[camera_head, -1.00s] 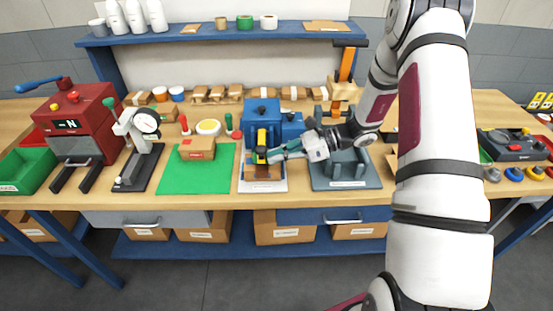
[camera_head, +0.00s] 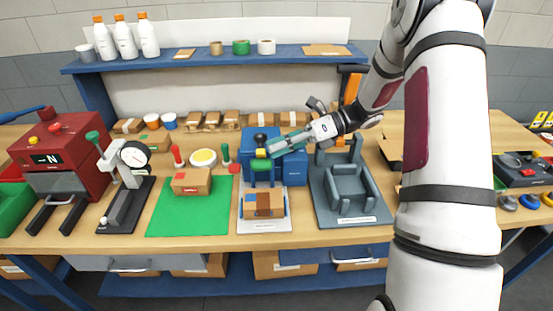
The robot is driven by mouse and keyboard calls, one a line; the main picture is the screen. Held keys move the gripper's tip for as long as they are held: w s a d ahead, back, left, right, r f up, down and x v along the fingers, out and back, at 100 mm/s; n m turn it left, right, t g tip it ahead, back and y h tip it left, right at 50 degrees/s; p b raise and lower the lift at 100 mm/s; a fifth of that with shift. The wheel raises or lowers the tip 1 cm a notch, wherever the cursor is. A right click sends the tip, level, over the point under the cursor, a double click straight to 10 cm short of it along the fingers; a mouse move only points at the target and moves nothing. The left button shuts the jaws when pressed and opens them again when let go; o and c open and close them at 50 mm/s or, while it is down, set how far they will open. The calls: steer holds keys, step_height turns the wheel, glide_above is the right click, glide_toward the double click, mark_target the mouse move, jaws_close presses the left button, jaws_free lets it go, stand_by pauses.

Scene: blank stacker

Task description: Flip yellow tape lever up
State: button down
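The blue tape machine (camera_head: 292,168) stands near the back middle of the bench. Its lever shows a black knob (camera_head: 260,138) at the top, with a short yellow part (camera_head: 260,154) below, above a green block. The lever looks raised, though its exact angle is hard to tell. My gripper (camera_head: 272,148) reaches in from the right, its teal fingers just right of the yellow part. I cannot tell whether they touch it or how far apart the fingers are. A small brown carton (camera_head: 264,205) sits on the white base plate (camera_head: 264,227) in front.
A green mat (camera_head: 190,222) with a carton and a dial gauge stand (camera_head: 128,190) are to the left. A grey-blue fixture (camera_head: 349,190) stands right of the machine, below my arm. A red press (camera_head: 60,155) is at far left. A shelf (camera_head: 205,58) runs behind.

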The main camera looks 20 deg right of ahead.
steer(key=shift+w+d+r+b, duration=0.25)
steer(key=shift+w+d+r, duration=0.1)
steer(key=shift+w, duration=0.5)
steer(key=shift+w+d+r+b, duration=0.2)
steer(key=shift+w+r+b, duration=0.15)
steer(key=shift+w, duration=0.55)
steer(key=shift+w+d+r+b, duration=0.2)
steer(key=shift+w+d+r, duration=0.15)
steer(key=shift+w, duration=0.5)
steer(key=shift+s, duration=0.1)
